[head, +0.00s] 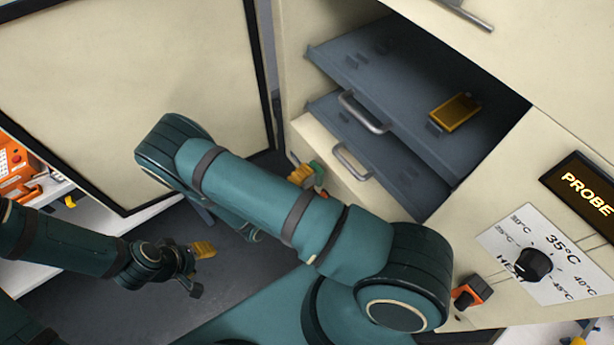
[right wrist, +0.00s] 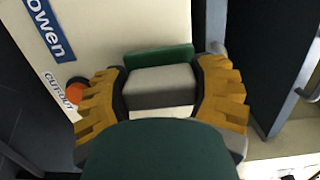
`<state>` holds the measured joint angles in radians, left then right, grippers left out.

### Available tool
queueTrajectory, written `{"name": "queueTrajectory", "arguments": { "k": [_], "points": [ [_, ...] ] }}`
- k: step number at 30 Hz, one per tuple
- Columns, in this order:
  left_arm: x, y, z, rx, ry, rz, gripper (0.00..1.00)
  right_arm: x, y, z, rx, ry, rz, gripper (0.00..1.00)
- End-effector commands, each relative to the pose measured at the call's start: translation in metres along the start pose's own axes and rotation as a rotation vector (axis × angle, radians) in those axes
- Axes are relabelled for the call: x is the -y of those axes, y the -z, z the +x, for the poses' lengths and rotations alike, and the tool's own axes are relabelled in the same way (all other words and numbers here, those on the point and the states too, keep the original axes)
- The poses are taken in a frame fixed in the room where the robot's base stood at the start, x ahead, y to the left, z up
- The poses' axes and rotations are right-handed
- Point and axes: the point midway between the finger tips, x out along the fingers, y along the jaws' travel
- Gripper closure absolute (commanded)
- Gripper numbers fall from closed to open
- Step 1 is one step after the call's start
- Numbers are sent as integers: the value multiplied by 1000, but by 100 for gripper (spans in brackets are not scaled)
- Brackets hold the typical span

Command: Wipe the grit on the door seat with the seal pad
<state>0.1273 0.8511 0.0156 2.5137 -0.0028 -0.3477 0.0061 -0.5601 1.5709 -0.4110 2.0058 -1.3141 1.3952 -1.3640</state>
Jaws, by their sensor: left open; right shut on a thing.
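The seal pad, a pale grey block with a green back, sits between the yellow fingers of my right gripper (right wrist: 160,92). The pad (right wrist: 158,82) is in the middle of the right wrist view, and its green part (head: 318,172) shows in the head view behind my right arm. My right gripper is shut on it, beside the cream cabinet front below the shelves. My left gripper (head: 197,268) is open and empty, low over the dark floor at the left. The door seat is not clearly identifiable, and I cannot make out any grit.
A cream door panel (head: 120,90) with black edging stands open at the left. Grey shelves (head: 400,70) with handles stick out of the cabinet, the upper one holding a yellow cell (head: 455,112). A heat dial (head: 533,264) and orange switch (head: 472,292) are at right.

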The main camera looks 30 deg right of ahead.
Motion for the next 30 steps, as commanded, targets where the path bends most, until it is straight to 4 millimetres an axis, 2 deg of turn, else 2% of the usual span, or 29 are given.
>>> {"name": "queueTrajectory", "arguments": {
  "k": [30],
  "points": [
    [0,0,-1,0,0,0,52,0,2,17,0,0,0,69]
  ]
}}
